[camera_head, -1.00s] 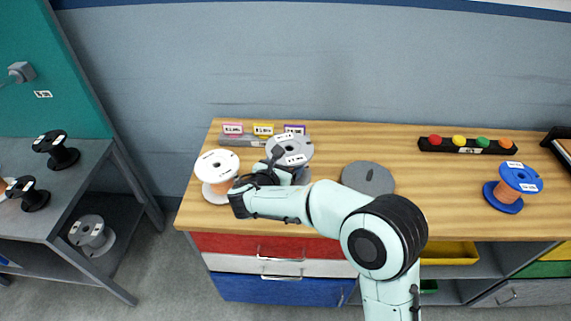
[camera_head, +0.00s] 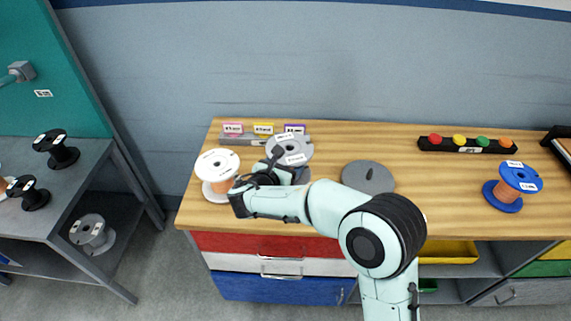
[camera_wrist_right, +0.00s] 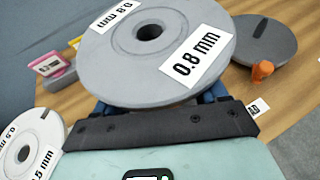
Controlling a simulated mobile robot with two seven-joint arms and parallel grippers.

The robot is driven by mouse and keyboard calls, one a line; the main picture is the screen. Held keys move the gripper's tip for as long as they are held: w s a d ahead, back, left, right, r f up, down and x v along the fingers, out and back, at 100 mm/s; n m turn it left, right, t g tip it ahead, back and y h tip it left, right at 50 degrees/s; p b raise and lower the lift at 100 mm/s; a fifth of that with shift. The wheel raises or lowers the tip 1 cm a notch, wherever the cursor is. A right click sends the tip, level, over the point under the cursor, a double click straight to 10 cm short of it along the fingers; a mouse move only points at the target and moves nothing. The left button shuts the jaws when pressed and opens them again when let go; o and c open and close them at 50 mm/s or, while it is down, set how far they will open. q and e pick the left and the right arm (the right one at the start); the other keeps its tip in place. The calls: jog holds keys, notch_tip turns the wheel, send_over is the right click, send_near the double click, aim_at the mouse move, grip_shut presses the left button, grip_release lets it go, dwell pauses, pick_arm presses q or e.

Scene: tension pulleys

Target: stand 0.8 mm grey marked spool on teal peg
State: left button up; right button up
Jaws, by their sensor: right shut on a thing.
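The grey spool with 0.8 mm labels (camera_head: 290,151) is at the left part of the wooden bench in the head view. Its flange and centre hole fill the top of the right wrist view (camera_wrist_right: 150,38). My right gripper (camera_head: 268,176) is shut on this spool, below its upper flange; the flange hides the grip. The spool looks roughly upright; I cannot tell whether it touches the bench. At the far left, a grey block (camera_head: 22,71) by the teal panel has a teal rod; I cannot tell whether this is the teal peg. My left gripper is not in view.
A white-flanged copper spool (camera_head: 217,170) stands close left of my right gripper. A grey disc (camera_head: 368,178) lies to the right. A blue spool (camera_head: 513,186) and a black strip with coloured knobs (camera_head: 468,145) are farther right. Black spools (camera_head: 57,149) stand on the left table.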

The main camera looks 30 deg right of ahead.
jog(key=shift+f+b, duration=0.75)
jog(key=shift+f, duration=0.55)
jog(key=shift+f, duration=0.15)
dwell(0.5)
jog(key=shift+f+b, duration=0.85)
jog(key=shift+f, duration=0.65)
jog(key=shift+f, duration=0.2)
jog(key=shift+f+b, duration=0.5)
jog(key=shift+f, duration=0.35)
